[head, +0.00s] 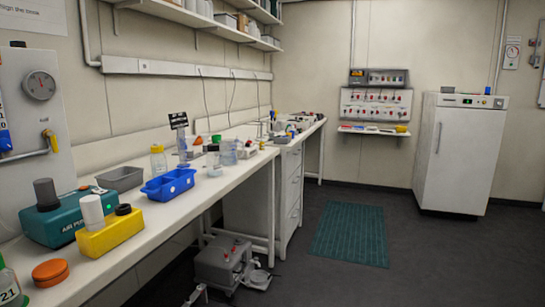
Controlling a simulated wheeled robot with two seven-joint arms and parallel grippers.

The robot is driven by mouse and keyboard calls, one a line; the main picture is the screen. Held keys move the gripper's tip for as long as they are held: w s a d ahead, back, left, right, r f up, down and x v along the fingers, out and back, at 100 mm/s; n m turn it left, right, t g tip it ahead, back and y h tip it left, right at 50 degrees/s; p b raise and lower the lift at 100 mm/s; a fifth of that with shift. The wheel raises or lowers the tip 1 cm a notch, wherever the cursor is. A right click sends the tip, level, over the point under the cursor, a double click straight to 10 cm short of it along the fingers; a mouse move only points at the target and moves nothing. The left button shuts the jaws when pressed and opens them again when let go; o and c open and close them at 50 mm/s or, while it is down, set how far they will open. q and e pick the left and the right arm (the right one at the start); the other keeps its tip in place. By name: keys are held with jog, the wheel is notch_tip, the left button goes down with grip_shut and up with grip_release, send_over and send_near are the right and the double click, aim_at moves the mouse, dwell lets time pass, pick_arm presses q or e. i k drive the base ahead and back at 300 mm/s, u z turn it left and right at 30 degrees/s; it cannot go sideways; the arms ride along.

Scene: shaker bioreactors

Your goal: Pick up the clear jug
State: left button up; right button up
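A clear, bluish jug-like vessel (229,152) stands upright on the long white bench, past the blue tray and towards the wall. It is small and partly covered by a bottle with a dark cap (213,160) in front of it, so I cannot make out a handle. A tall clear cylinder (182,146) stands to its left, beside a yellow-capped bottle (158,159). Neither of my grippers shows in the head view.
The bench (140,237) runs along the left wall. On it are a blue tray (168,186), a grey tray (121,178), a yellow block (109,235) and a teal air pump (66,222). A grey machine (222,266) sits on the floor beneath. The floor right of the bench is open.

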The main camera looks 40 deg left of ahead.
aim_at(228, 149)
jog(key=i, duration=1.4)
jog(key=u, duration=0.95)
jog(key=i, duration=1.3)
jog(key=u, duration=1.25)
